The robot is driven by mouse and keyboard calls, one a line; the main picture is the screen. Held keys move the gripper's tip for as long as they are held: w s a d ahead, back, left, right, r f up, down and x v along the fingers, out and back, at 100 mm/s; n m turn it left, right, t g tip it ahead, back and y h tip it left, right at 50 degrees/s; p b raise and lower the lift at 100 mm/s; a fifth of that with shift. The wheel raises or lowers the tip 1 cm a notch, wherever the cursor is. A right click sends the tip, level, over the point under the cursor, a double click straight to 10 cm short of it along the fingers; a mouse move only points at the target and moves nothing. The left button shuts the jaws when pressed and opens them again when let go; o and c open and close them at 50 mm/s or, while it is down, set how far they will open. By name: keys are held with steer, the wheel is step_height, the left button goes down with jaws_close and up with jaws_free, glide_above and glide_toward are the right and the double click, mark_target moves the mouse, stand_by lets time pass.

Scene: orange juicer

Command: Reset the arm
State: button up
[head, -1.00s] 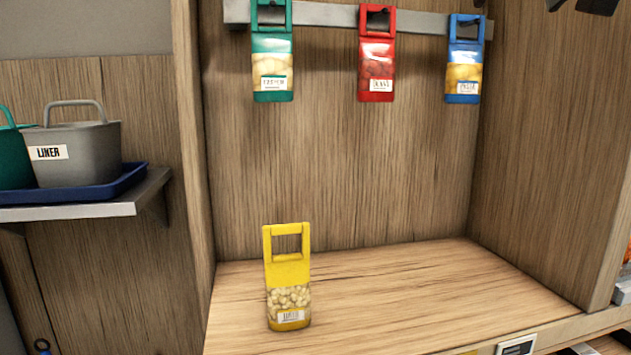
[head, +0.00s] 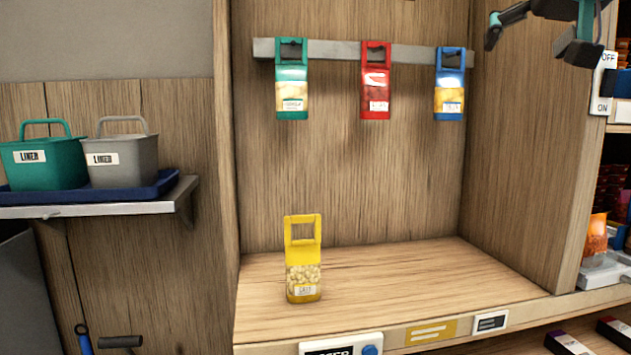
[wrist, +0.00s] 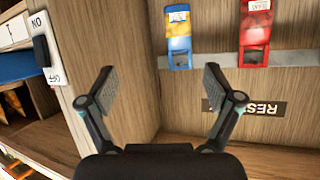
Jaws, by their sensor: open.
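My gripper (head: 540,35) is at the top right of the head view, high up before the cabinet's right side wall. Its two fingers are spread wide, with nothing between them. In the wrist view (wrist: 160,85) both fingers show apart and empty, with bare wood panel between them. Most of my arm is outside the head view.
A bar (head: 337,49) holds a green pouch (head: 292,95), red pouch (head: 376,95) and blue pouch (head: 449,90). A yellow pouch (head: 303,275) stands upright on the cabinet floor (head: 420,275). An OFF/ON switch (head: 602,82) is on the right wall's edge, near my gripper. Liner bins (head: 122,165) stand left.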

step_height(320, 180, down, 27)
steer(key=w+m+g, duration=0.1)
steer(key=m+g, duration=0.1)
steer(key=g, duration=0.2)
steer(key=s+a+f+n+g, duration=0.1)
steer(key=s+a+f, duration=0.3)
steer(key=f, duration=0.5)
steer(key=s+a+f+n+g+y, duration=0.1)
steer(key=s+a+f+n, duration=0.1)
steer(key=s+a+f, duration=0.2)
steer(key=s+a+f+n+g, duration=0.1)
steer(key=s+a+f, duration=0.4)
steer(key=f, duration=0.8)
steer(key=s, duration=0.3)
steer(key=shift+s+f+g+y, duration=0.3)
steer(key=shift+s+f+y, duration=0.1)
